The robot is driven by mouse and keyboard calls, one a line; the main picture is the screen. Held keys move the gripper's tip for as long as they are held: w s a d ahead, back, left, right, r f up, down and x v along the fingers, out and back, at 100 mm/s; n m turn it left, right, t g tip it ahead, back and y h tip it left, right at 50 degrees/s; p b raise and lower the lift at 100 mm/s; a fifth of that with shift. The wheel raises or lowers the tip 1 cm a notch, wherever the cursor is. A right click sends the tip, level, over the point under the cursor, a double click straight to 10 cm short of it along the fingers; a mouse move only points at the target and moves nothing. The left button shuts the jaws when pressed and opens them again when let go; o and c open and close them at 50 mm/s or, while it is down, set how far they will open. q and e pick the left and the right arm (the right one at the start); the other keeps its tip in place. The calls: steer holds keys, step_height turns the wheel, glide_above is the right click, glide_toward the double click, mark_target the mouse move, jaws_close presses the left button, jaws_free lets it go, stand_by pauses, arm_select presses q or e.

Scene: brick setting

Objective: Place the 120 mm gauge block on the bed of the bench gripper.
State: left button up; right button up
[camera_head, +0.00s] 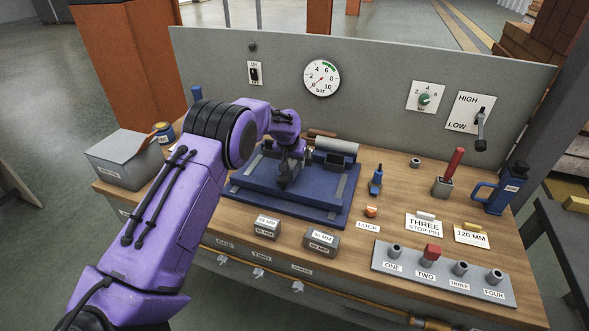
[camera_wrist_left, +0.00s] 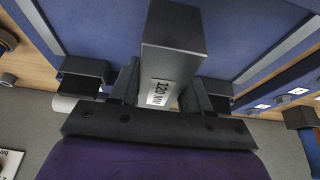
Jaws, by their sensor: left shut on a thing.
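The 120 mm gauge block (camera_wrist_left: 172,55) is a dark grey bar with a white "120 MM" label, seen in the left wrist view. My left gripper (camera_head: 288,172) is shut on it, with a finger on each side (camera_wrist_left: 160,95). The bench gripper has a blue bed (camera_head: 335,212) with grey strips and a cylinder at its back right. My left gripper is over this bed in the head view. In the left wrist view, blue bed surface (camera_wrist_left: 90,25) lies behind the block. I cannot tell whether the block touches the bed. My right gripper is not in view.
Two smaller labelled blocks (camera_head: 266,229) (camera_head: 321,242) stand at the bench's front. A grey box (camera_head: 124,160) is at left. A socket strip (camera_head: 440,273) with a red pin, a blue mug-like can (camera_head: 500,190) and a red-handled lever (camera_head: 449,172) are at right. A gauge panel (camera_head: 380,85) stands behind.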

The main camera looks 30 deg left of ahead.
arm_select(q)
step_height(320, 180, down, 3)
steer(key=shift+r+p, duration=0.1)
steer(key=shift+p, duration=0.3)
steer(key=shift+w+f, duration=0.15)
steer(key=shift+f, duration=0.3)
steer(key=o, duration=1.3)
steer(key=shift+d+f, duration=0.1)
steer(key=shift+r, duration=0.3)
steer(key=b+v, duration=0.2)
steer(key=v, duration=0.9)
steer(key=shift+d+f, duration=0.1)
steer(key=shift+s+r, duration=0.3)
steer(key=shift+r, duration=0.1)
